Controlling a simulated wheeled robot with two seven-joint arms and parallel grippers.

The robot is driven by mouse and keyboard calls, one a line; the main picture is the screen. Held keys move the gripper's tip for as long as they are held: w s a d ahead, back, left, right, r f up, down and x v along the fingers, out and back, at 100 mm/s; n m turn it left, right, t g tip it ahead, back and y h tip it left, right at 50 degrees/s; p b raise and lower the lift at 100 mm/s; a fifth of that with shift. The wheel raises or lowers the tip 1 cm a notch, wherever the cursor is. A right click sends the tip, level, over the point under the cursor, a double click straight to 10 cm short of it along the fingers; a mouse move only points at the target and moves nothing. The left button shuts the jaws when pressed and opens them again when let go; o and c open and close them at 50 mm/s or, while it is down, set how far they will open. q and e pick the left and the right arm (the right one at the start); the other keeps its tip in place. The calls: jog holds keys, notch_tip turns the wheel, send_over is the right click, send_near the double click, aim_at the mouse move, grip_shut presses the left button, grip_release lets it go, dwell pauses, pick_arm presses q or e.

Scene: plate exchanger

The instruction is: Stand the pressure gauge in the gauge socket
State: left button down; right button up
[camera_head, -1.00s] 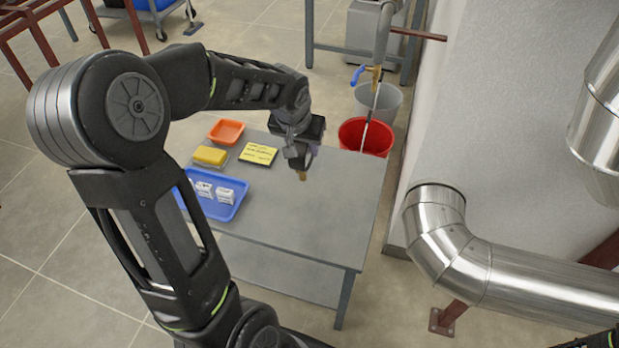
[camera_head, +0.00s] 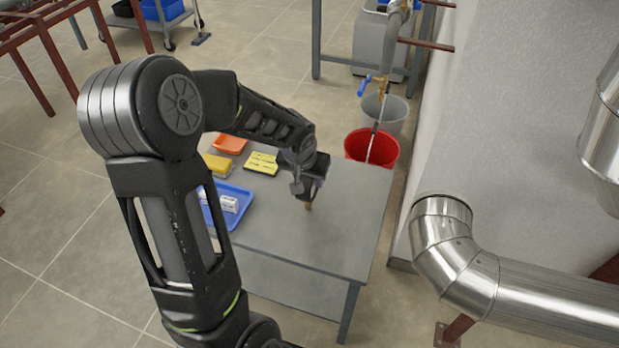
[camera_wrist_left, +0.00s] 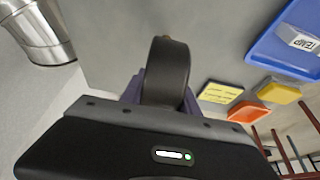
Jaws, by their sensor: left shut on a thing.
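My left gripper (camera_head: 309,188) is shut on the pressure gauge, over the right part of the grey table. Only the gauge's short brass-coloured stem (camera_head: 308,206) shows in the head view, pointing down below the fingers. In the left wrist view the gauge (camera_wrist_left: 168,75) is a dark, round case seen edge-on between the purplish finger pads. Its dial face is hidden. I cannot tell whether the stem touches the table. I cannot pick out the gauge socket in either view. My right gripper is not in view.
On the grey table (camera_head: 345,215) lie a blue tray (camera_head: 238,215) with white labelled pieces, a yellow block (camera_head: 218,164), a yellow note (camera_head: 262,162) and an orange tray (camera_head: 230,145). A red bucket (camera_head: 372,147) stands behind. Silver ducting (camera_head: 450,250) is at right.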

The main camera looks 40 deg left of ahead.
pick_arm(q)
jog(key=shift+r, duration=0.1)
jog(key=c, duration=1.4)
grip_release()
jog(key=shift+f, duration=0.25)
jog(key=o, duration=0.5)
jog(key=shift+r, duration=0.1)
jog(key=shift+r, duration=0.35)
jog(key=p+v, duration=0.2)
jog(key=v, duration=0.9)
jog(key=shift+s+d+r, duration=0.15)
jog(key=shift+s+r, duration=0.05)
jog(key=shift+r, duration=0.05)
